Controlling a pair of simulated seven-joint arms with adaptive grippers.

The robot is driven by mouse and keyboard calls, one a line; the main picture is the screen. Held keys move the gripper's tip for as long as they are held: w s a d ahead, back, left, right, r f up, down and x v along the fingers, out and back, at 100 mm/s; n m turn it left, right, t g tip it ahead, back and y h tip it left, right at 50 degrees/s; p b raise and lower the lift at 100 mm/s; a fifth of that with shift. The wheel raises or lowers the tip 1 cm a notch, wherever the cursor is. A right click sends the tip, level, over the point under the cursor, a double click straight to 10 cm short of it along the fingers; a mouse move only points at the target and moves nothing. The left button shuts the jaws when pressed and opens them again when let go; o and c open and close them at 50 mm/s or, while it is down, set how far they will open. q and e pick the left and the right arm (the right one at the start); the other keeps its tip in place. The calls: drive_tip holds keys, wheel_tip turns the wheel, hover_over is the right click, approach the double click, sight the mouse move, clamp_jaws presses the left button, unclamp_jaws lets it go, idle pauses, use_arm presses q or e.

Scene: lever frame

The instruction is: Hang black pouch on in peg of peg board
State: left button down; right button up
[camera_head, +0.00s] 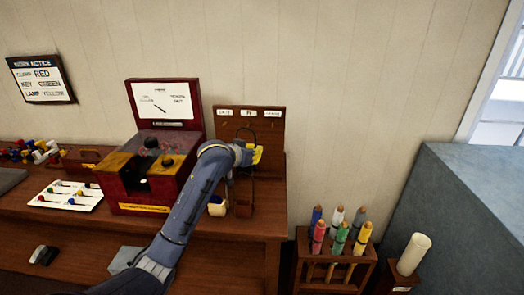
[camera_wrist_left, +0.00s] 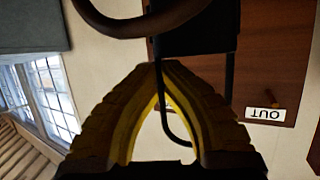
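The wooden peg board (camera_head: 274,148) stands upright at the back of the bench, with three white labels along its top. In the left wrist view the peg board (camera_wrist_left: 292,60) appears upside down, with its OUT label and a small brass peg (camera_wrist_left: 275,99). My left gripper (camera_head: 258,154) is in front of the board, below the labels. In the wrist view the yellow fingers (camera_wrist_left: 160,66) close together at the strap of the black pouch (camera_wrist_left: 195,38). The pouch (camera_head: 243,209) hangs below the gripper. The middle peg is hard to make out. My right gripper is out of view.
A red and yellow box (camera_head: 145,190) with a raised lid stands left of my arm. A brown curved loop (camera_wrist_left: 140,22) crosses the wrist view.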

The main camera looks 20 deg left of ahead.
use_arm(q)
drive_tip(key=shift+w+a+f, duration=0.15)
drive_tip(key=shift+w+a, duration=0.05)
drive_tip(key=shift+a, duration=0.15)
drive_tip(key=shift+w+a+f, duration=0.25)
drive_tip(key=shift+w+a, duration=0.25)
drive_tip(key=shift+w, duration=1)
drive_tip(key=shift+w+a+f, duration=0.3)
drive_tip(key=shift+w+a, duration=0.15)
drive_tip(key=shift+w, duration=1.05)
drive_tip(key=shift+w+a+f, duration=0.25)
drive_tip(key=shift+w+a, duration=0.25)
drive_tip(key=shift+w, duration=1)
drive_tip(key=shift+f, duration=0.15)
drive_tip(key=c, duration=1.5)
unclamp_jaws()
